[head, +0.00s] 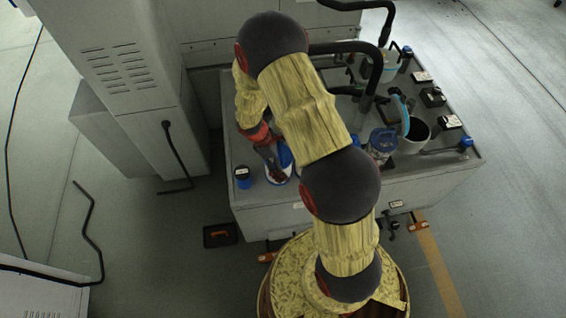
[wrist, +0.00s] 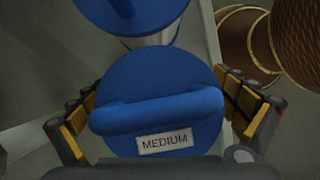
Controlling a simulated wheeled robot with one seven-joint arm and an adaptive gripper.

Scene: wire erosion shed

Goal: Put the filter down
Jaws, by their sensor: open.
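The filter (wrist: 160,78) shows in the wrist view as a round blue cap with a raised blue bar handle and a white label reading MEDIUM. My gripper (wrist: 166,112) is open, with one finger on each side of the cap; I cannot tell whether either finger touches it. In the head view my gripper (head: 272,153) is low over the left front of the grey bench top (head: 310,185). A white and blue item (head: 281,172) shows right at the fingers, partly hidden by them. The underside of the filter is hidden.
A second blue cap (wrist: 130,14) is just beyond the first in the wrist view. A small blue, dark-topped container (head: 243,178) stands left of my gripper. A grey bucket (head: 413,137), a clear blue-topped vessel (head: 381,146) and black pipes (head: 371,75) crowd the right side.

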